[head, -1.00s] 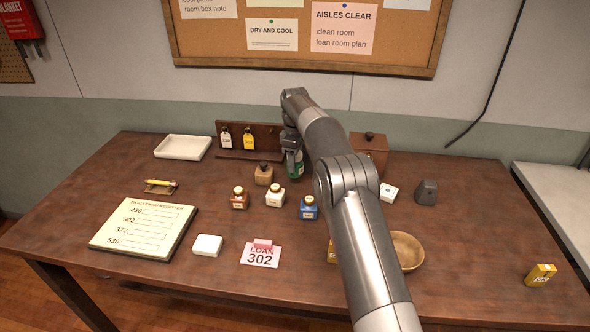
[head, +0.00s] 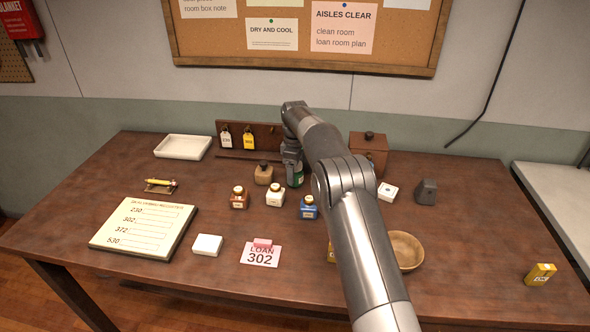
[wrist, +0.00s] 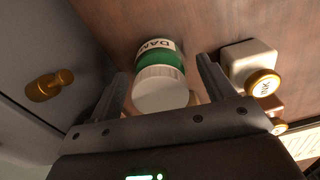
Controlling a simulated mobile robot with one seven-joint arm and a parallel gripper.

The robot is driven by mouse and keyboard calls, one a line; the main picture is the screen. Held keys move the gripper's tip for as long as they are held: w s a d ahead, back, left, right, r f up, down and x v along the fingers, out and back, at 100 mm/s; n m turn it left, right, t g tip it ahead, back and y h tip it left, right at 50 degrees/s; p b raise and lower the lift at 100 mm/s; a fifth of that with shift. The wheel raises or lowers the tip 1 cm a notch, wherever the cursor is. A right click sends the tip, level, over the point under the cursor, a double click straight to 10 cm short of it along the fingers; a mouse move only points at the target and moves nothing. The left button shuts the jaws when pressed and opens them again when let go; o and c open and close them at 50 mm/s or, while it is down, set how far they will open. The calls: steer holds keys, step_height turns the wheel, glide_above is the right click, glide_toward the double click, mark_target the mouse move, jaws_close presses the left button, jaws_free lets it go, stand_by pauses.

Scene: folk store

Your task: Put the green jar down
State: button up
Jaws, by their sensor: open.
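The green jar (head: 299,177) stands on the desk behind the small bottles, partly hidden by my gripper and arm in the head view. In the wrist view the jar (wrist: 160,60) shows a white ribbed lid, a green body and a white label with dark letters. My gripper (head: 293,178) is at the jar, pointing down. In the wrist view its two fingers (wrist: 162,82) are apart, one on each side of the jar, with gaps beside the lid.
White-labelled (head: 274,195), brown (head: 239,198) and blue (head: 308,208) bottles stand in front. A tan stoppered block (head: 264,175) is close on the left. A wooden box (head: 369,152) stands behind right. A key rack (head: 265,135) is behind. The desk's left middle has free room.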

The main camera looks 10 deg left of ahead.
step_height(320, 180, up, 13)
steer(key=s+d+r+m+t, duration=0.1)
steer(key=s+d+r+m, duration=0.1)
steer(key=s+d+r, duration=0.4)
steer(key=s+d+r+m+t, duration=0.1)
steer(key=d+r+m, duration=0.1)
steer(key=d+r, duration=0.35)
steer(key=s+d+r+m, duration=0.2)
steer(key=s+d+r, duration=0.1)
steer(key=s, duration=0.3)
steer(key=s+d+r+m, duration=0.2)
steer(key=s+d+r, duration=0.15)
steer(key=s, duration=0.25)
steer(key=s+d+f+m+t, duration=0.15)
steer(key=s+d+m, duration=0.3)
steer(key=s, duration=1.05)
steer(key=s+d+f+m+t, duration=0.1)
steer(key=s+d+f+m, duration=0.1)
steer(key=s+f, duration=0.3)
steer(key=s+d+f+m+t, duration=0.1)
steer(key=s+f, duration=0.3)
steer(key=s, duration=0.6)
steer(key=shift+d+f+m, duration=0.35)
steer(key=shift+d, duration=0.5)
stand_by(1.2)
